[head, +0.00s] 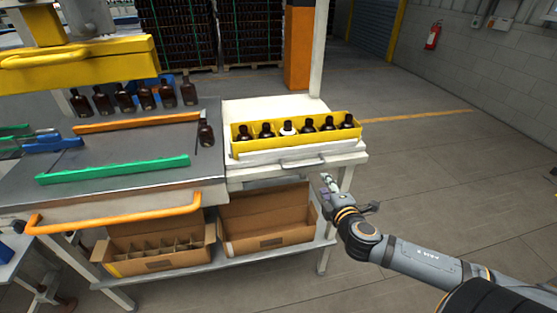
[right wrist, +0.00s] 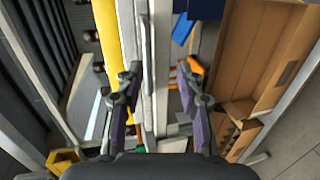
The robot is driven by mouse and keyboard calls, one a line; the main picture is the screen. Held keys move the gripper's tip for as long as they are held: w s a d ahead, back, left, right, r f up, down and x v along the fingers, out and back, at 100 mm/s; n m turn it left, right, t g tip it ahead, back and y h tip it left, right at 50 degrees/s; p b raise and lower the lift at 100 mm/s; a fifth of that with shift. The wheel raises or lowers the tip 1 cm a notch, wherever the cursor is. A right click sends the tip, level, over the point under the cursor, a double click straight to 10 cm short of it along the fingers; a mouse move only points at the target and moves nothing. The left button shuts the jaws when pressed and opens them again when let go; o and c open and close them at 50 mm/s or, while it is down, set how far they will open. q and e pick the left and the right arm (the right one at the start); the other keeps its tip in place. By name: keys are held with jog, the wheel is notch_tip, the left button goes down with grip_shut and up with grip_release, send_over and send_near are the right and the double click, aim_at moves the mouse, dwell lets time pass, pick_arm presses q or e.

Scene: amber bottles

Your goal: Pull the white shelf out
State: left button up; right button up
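The white shelf (head: 345,158) sits at the right end of the grey bench, with a grey bar handle (head: 303,162) on its front edge. It carries a yellow crate (head: 297,143) of dark bottles, one with a white part. My right gripper (head: 326,182) is just below and right of the handle. In the right wrist view my right gripper (right wrist: 157,72) is open, with fingers apart on both sides of the handle (right wrist: 149,75) in the picture. I cannot tell whether it touches the handle. My left gripper is not in view.
Several amber bottles (head: 145,96) stand at the back of the bench (head: 110,155). Two cardboard boxes (head: 265,222) sit on the lower rack under it. An orange rail (head: 115,214) runs along the bench front. The floor (head: 430,170) to the right is clear.

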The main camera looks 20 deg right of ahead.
aim_at(308, 166)
jog(key=shift+n+t, duration=0.3)
jog(key=w+b, duration=0.3)
jog(key=w, duration=0.6)
jog(key=shift+d, duration=0.1)
jog(key=shift+w+f, duration=0.1)
jog(key=shift+w, duration=0.4)
grip_shut()
